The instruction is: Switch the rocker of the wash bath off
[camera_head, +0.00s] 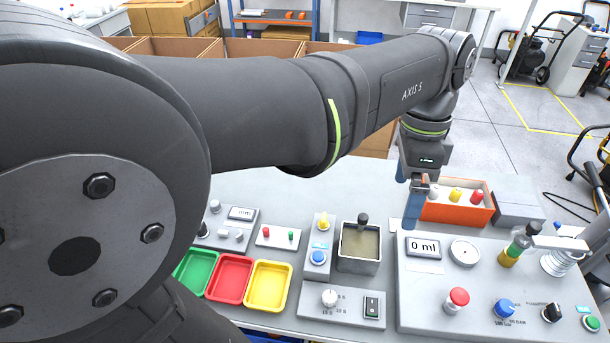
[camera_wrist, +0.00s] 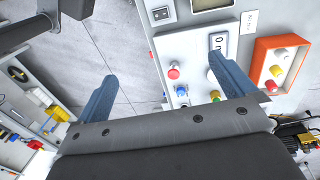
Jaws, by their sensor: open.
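The wash bath (camera_head: 360,246) is a square grey tank of murky liquid behind a grey control box. On that box is a dark rocker (camera_head: 372,306) at the right and a white knob (camera_head: 329,298) at the left. The rocker also shows at the top of the wrist view (camera_wrist: 161,14). Which way it is tilted is too small to tell. My gripper (camera_head: 409,200) is above the table, to the right of and behind the rocker, near the back of the 0 ml panel. In the wrist view its blue fingers (camera_wrist: 163,70) are spread, with nothing between them.
The 0 ml panel (camera_head: 412,313) carries a red button (camera_head: 457,299), a blue knob (camera_head: 504,308) and a bottle (camera_head: 514,247). An orange bin (camera_head: 457,211) stands behind it. Green, red and yellow trays (camera_head: 268,288) lie left of the bath.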

